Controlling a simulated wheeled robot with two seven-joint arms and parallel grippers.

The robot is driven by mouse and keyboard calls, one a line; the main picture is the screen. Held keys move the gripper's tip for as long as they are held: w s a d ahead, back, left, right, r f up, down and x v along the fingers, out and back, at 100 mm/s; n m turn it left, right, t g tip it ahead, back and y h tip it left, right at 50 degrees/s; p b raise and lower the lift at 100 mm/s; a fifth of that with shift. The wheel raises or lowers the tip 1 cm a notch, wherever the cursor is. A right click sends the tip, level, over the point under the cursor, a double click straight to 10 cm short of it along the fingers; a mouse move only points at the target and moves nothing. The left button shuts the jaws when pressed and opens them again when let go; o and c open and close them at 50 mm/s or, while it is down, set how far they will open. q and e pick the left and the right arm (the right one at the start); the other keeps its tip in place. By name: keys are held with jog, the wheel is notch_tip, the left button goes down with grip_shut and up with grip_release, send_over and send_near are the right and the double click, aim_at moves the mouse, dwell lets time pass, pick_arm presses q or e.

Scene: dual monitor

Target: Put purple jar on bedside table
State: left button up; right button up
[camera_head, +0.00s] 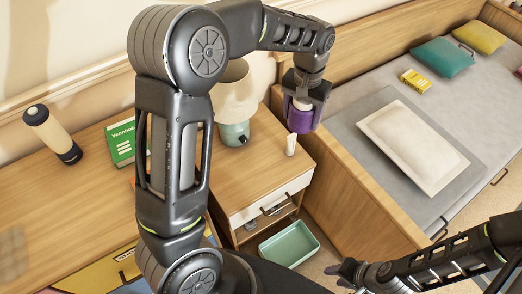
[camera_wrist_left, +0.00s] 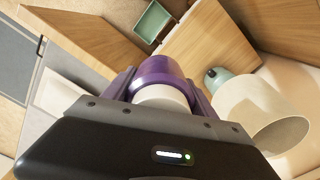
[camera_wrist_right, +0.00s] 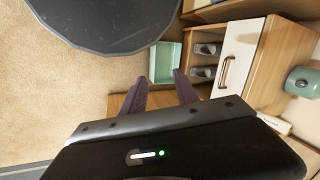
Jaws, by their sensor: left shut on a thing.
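The purple jar (camera_head: 300,117) with a white top is held in my left gripper (camera_head: 306,98), above the gap between the bedside table and the bed. In the left wrist view the jar (camera_wrist_left: 160,72) sits between the two fingers of my left gripper (camera_wrist_left: 160,85). The bedside table (camera_head: 264,172) is wooden with a white drawer front and carries a lamp. It also shows in the left wrist view (camera_wrist_left: 205,45). My right gripper (camera_head: 345,270) is low in front of the bed; in the right wrist view its fingers (camera_wrist_right: 160,92) are apart with nothing between them.
On the bedside table stand a lamp with a teal base (camera_head: 234,132) and a small white tube (camera_head: 291,144). A green bin (camera_head: 289,245) is on the floor below. The bed (camera_head: 360,104) with its wooden side panel is at the right. The table's front part is clear.

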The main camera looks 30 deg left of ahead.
jog(key=shift+o, duration=0.4)
pick_arm(q)
jog(key=shift+a+f, duration=0.1)
pick_arm(e)
jog(key=shift+o, duration=0.9)
jog(key=shift+f, duration=0.15)
jog(key=o, duration=0.9)
notch_tip(320, 180, down, 13)
jog(key=b, duration=1.3)
jog(key=shift+f+b, duration=0.15)
jog(key=shift+b, duration=0.2)
pick_arm(q)
jog(key=s+a+f+n+b, duration=0.5)
jog(key=a+f+n+b, duration=0.2)
jog(key=f, duration=0.4)
jog(key=s+a+f+n+b, duration=0.4)
jog(key=a+f+n+b, duration=0.2)
jog(key=a+f+n, duration=0.3)
notch_tip(320, 180, down, 3)
jog(key=n, duration=0.3)
jog(key=shift+s+r+b, duration=0.15)
jog(key=shift+s+b, duration=0.25)
pick_arm(e)
notch_tip(320, 180, down, 14)
jog(key=shift+w+r, duration=0.15)
